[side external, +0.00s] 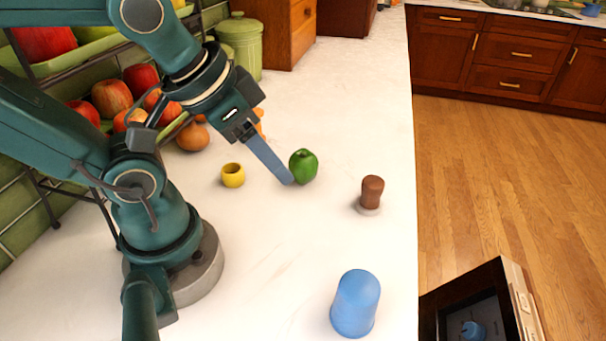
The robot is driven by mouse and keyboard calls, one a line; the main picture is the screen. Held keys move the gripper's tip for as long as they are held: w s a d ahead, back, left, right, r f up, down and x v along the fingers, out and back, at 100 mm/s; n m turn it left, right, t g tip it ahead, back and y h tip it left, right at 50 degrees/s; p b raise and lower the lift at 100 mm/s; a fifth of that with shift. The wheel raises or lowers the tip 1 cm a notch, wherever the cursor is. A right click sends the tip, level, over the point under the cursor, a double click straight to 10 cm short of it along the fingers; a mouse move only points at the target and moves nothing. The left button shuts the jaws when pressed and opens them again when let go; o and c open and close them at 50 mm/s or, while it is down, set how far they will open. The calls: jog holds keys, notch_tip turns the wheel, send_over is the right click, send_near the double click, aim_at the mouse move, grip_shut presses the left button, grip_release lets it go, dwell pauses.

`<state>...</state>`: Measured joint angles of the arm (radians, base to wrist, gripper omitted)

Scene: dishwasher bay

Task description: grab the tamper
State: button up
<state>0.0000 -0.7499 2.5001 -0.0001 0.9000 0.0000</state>
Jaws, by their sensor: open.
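The tamper (371,192) stands upright on the white counter, right of centre. It has a brown handle on top and a pale flat base. My gripper (288,182) is to the left of the tamper and apart from it, angled down, with a long blue-grey finger whose tip is beside a green pepper (304,167). My gripper is open, and I see nothing held in it. Its second finger is hard to make out from this side. I cannot tell whether the fingertip touches the pepper.
A small yellow cup (233,175) stands left of the pepper. A blue upturned cup (355,303) stands at the front, near the counter (300,250) edge. A fruit rack and a green canister (241,45) are at the back left. An open dishwasher (480,310) is below right.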

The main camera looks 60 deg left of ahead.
jog(key=o, duration=0.6)
notch_tip(320, 180, up, 6)
jog(key=n+t, duration=0.8)
send_over(368, 189)
jog(key=w, duration=0.2)
jog(key=f+y, duration=0.2)
jog(key=f, duration=0.2)
jog(key=a+f+n+y, duration=0.1)
jog(key=f+y, duration=0.1)
jog(key=f, duration=0.3)
jog(key=f+g+y, duration=0.1)
jog(key=f+y, duration=0.2)
jog(key=f, duration=0.2)
jog(key=shift+w+a, duration=0.15)
jog(key=shift+a, duration=0.2)
jog(key=shift+m+g+h, duration=0.3)
jog(key=shift+m, duration=0.5)
jog(key=f, duration=0.1)
jog(key=s+d+f, duration=0.1)
jog(key=f, duration=0.1)
jog(key=s+f, duration=0.1)
jog(key=shift+d+f, duration=0.3)
jog(key=shift+f, duration=0.1)
jog(key=shift+x, duration=2.5)
